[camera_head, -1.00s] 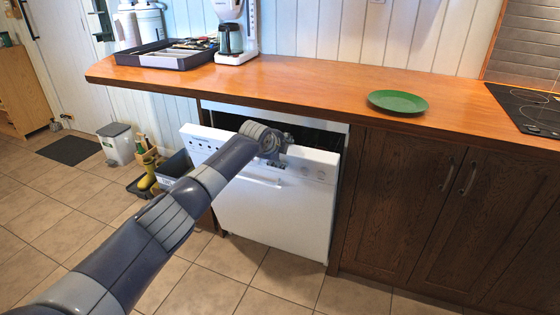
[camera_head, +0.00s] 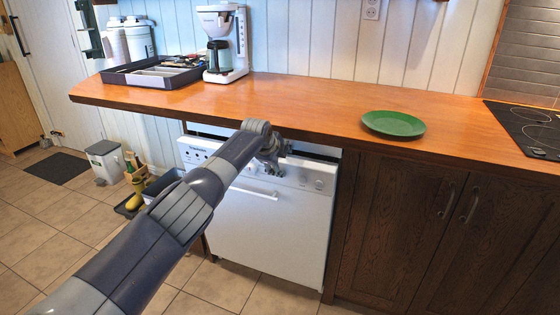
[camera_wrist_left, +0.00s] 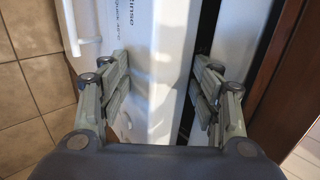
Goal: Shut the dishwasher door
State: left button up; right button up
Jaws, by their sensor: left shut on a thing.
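The white dishwasher door (camera_head: 275,225) stands nearly upright under the wooden counter, tilted slightly out, with a narrow dark gap along its top. Its bar handle (camera_head: 254,192) and control panel face me. My left gripper (camera_head: 275,168) is at the door's upper edge, below the counter, partly hidden by my own arm. In the left wrist view, the gripper (camera_wrist_left: 165,95) has its fingers on either side of the door's edge (camera_wrist_left: 155,45), shut on it. A dark gap shows beside the door there. My right gripper is not in view.
The wooden counter (camera_head: 300,105) overhangs the door. On it are a green plate (camera_head: 393,123), a coffee maker (camera_head: 225,45) and a utensil tray (camera_head: 120,78). Dark cabinets (camera_head: 400,225) adjoin at right. The floor in front is clear.

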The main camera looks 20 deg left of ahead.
pick_arm(q)
jog(key=shift+d+f, duration=0.15)
jog(key=shift+f, duration=0.1)
jog(key=o, duration=1.2)
jog(key=shift+w+f, duration=0.15)
jog(key=shift+w, duration=0.05)
jog(key=shift+v, duration=1.05)
jog(key=v, duration=1)
